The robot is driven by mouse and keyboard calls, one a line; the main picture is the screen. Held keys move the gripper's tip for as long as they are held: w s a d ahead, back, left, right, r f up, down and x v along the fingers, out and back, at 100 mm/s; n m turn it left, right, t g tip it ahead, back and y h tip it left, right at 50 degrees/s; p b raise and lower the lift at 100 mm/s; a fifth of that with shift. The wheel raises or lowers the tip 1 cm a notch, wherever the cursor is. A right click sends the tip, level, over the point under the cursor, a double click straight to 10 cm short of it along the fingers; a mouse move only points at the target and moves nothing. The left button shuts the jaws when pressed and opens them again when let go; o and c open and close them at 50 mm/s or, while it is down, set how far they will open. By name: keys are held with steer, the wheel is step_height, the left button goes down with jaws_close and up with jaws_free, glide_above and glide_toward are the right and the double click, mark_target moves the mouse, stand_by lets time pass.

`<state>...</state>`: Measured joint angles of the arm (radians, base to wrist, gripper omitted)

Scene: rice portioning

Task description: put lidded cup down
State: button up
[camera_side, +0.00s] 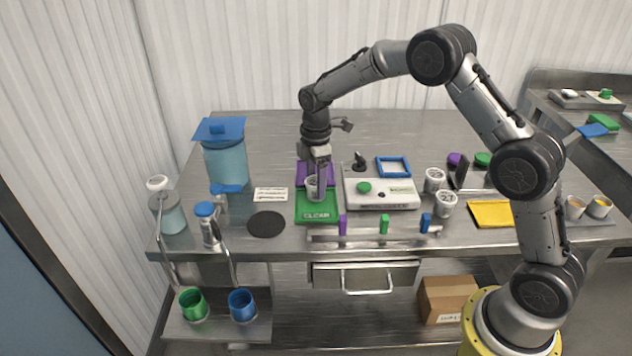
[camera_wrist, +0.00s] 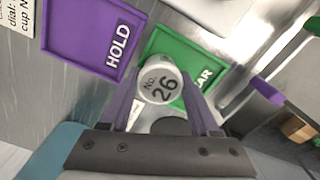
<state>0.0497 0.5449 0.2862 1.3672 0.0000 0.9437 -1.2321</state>
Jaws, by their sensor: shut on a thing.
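The lidded cup is a small pale cup (camera_side: 314,188) between my gripper's fingers. In the wrist view its lid (camera_wrist: 160,84) faces up and reads "No. 26". My gripper (camera_wrist: 162,106) is shut on the cup, one finger on each side. In the side view my gripper (camera_side: 318,178) points down over the green tray marked "CLEAR" (camera_side: 320,216). The purple tray marked "HOLD" (camera_wrist: 90,32) lies behind the green one. The cup appears upright over the green tray. I cannot tell whether its base touches the tray.
A grey device (camera_side: 398,199) with a green knob stands just right of the trays. A black disc (camera_side: 266,224) and a white label card (camera_side: 271,194) lie left. Small purple, green and blue blocks stand along the front rail (camera_side: 370,233). Two printed cups (camera_side: 446,205) stand further right.

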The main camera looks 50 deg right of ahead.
steer(key=shift+f, duration=0.1)
steer(key=o, duration=1.4)
